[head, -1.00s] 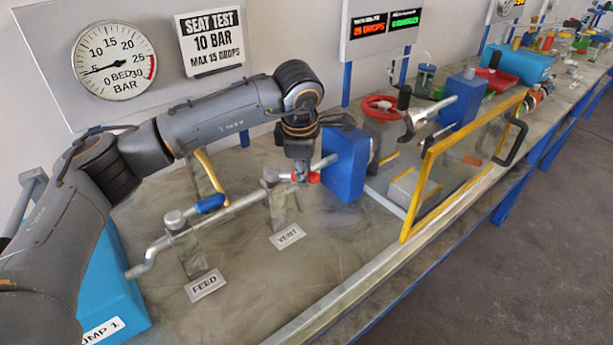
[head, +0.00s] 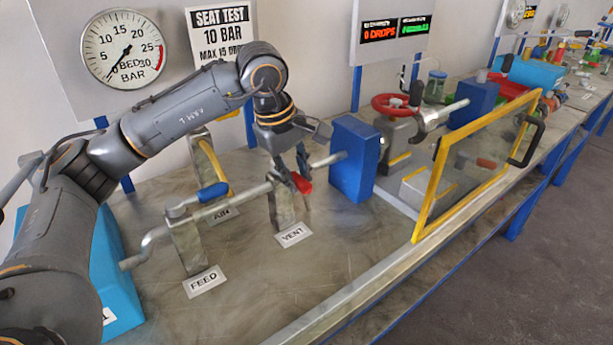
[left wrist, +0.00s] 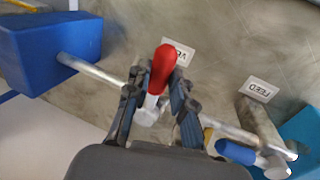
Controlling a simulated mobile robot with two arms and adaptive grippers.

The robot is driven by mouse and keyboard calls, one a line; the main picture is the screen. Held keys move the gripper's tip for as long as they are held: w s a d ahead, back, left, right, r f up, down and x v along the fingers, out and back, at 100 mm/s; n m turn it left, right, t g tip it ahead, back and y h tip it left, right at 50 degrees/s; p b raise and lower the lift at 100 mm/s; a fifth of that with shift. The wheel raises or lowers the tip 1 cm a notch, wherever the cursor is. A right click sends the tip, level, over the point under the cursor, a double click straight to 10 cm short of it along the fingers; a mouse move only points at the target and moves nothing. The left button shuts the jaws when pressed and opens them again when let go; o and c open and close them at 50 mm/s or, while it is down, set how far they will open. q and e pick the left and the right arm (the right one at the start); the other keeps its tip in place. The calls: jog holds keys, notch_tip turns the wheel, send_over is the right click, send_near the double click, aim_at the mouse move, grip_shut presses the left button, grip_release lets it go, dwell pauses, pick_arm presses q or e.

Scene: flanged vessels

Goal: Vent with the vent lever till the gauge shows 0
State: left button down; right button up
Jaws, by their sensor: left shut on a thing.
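The pressure gauge (head: 123,48) on the back panel has its needle pointing to the lower left, at about the 0 mark. The vent lever (head: 299,182) has a red handle and sits on the pipe above the VENT label (head: 293,234). My left gripper (head: 291,175) is shut on the vent lever. In the left wrist view the red handle of the lever (left wrist: 163,68) stands between the fingers of the gripper (left wrist: 157,105) and sticks out past them. The fingers partly hide the lever's base. My right gripper is not in view.
The blue feed lever (head: 213,192) lies along the pipe above the FEED label (head: 204,281). A blue block (head: 352,160) stands just right of the vent lever. A yellow-framed clear guard (head: 465,170) stands further right. The bench front is clear.

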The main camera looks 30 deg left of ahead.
pick_arm(q)
jog(key=shift+s+m, duration=0.15)
jog(key=shift+m, duration=0.15)
jog(key=c, duration=1.1)
grip_release()
jog(key=shift+c, duration=0.2)
jog(key=v, duration=1.2)
jog(key=shift+a+r, duration=0.1)
jog(key=shift+a, duration=0.05)
